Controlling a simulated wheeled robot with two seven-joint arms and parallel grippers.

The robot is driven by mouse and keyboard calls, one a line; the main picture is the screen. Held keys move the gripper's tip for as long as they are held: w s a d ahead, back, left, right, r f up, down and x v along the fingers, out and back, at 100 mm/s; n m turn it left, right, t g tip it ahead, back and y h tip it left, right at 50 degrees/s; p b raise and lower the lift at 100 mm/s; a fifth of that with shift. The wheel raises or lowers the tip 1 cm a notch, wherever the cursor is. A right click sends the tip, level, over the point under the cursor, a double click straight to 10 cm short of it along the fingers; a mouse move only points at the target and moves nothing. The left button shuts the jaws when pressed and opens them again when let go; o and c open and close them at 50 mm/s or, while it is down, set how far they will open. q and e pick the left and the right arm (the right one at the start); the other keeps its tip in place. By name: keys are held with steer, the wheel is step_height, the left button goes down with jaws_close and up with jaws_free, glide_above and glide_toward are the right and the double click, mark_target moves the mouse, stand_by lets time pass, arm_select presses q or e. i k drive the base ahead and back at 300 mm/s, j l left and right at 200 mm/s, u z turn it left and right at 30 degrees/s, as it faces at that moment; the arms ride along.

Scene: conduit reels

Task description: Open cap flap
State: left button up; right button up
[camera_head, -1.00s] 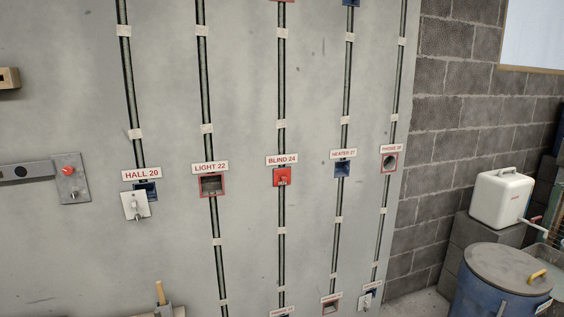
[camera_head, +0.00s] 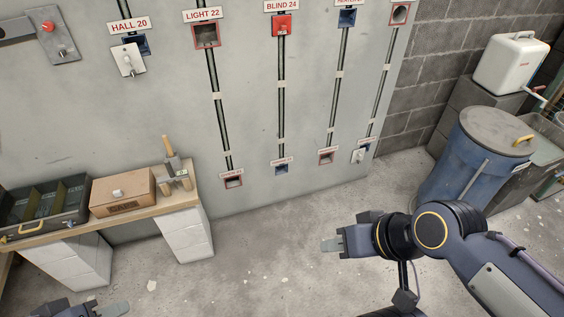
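A brown box (camera_head: 122,200) with dark lettering on its front, perhaps "CAPS", stands on a wooden bench at the left. Its top looks closed, with a pale round knob (camera_head: 118,192) on it. My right gripper (camera_head: 329,245) is over the floor, well to the right of the box, pointing left and touching nothing. My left gripper (camera_head: 118,309) just enters at the bottom left edge, below the box in the picture. Most of it is cut off, and its finger gap does not show.
The wooden bench (camera_head: 60,229) stands on white block stacks (camera_head: 187,235). A dark open case (camera_head: 45,203) is left of the box; a wooden-handled tool (camera_head: 170,152) is to its right. The wall panel (camera_head: 250,110) carries conduits and labelled boxes. A blue drum (camera_head: 470,165) stands at the right.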

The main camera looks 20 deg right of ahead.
mark_target(129, 184)
steer(key=i+j, duration=0.3)
steer(key=j, duration=0.15)
steer(key=i+j, duration=0.55)
steer(key=j, duration=0.3)
steer(key=i+j, duration=0.6)
steer(key=j, duration=0.25)
